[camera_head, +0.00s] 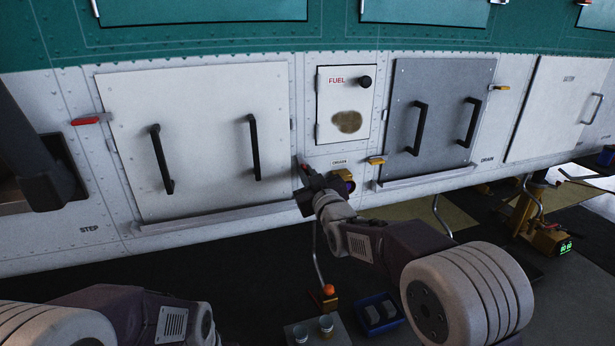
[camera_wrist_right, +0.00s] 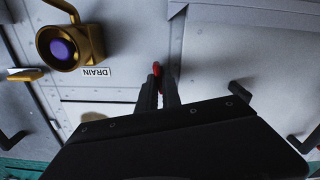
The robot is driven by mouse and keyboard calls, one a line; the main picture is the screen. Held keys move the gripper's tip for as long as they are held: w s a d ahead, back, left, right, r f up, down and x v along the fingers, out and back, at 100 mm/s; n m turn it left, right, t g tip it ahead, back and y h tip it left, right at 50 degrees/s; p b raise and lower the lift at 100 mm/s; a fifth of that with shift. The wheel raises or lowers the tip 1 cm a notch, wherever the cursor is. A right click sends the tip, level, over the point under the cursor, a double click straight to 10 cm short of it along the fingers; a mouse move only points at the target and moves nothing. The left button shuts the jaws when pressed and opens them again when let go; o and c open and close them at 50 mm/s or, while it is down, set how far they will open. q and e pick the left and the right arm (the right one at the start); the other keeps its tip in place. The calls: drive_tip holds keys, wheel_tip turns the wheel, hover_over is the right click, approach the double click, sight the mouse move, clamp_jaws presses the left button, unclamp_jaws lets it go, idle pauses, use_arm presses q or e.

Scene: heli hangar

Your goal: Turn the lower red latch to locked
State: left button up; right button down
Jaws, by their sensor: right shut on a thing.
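The lower red latch (camera_head: 307,169) is at the lower right edge of the large white panel (camera_head: 205,110) with two black handles. My right gripper (camera_head: 304,165) is shut on it. In the right wrist view the red latch (camera_wrist_right: 157,69) shows between the fingertips of my right gripper (camera_wrist_right: 159,78), which hide part of it. The latch appears to run roughly along the panel's edge, but its exact angle is hard to tell. Another red latch (camera_head: 86,120) sits at the panel's upper left edge. My left gripper is out of view.
A brass drain fitting with a purple centre (camera_wrist_right: 65,47) is close beside my right gripper. A FUEL door (camera_head: 344,104) is above right, and a grey panel (camera_head: 435,118) with yellow latches is further right. An orange-topped item (camera_head: 329,290) and a blue tray (camera_head: 379,313) are below.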

drive_tip(key=shift+a+f+n+b, duration=0.1)
drive_tip(key=shift+n+b, duration=0.45)
drive_tip(key=shift+n, duration=3.25)
drive_tip(key=shift+a+f+n+b, duration=0.1)
drive_tip(key=shift+n+b, duration=0.4)
drive_tip(key=shift+n, duration=3.3)
drive_tip(key=c, duration=1.5)
unclamp_jaws()
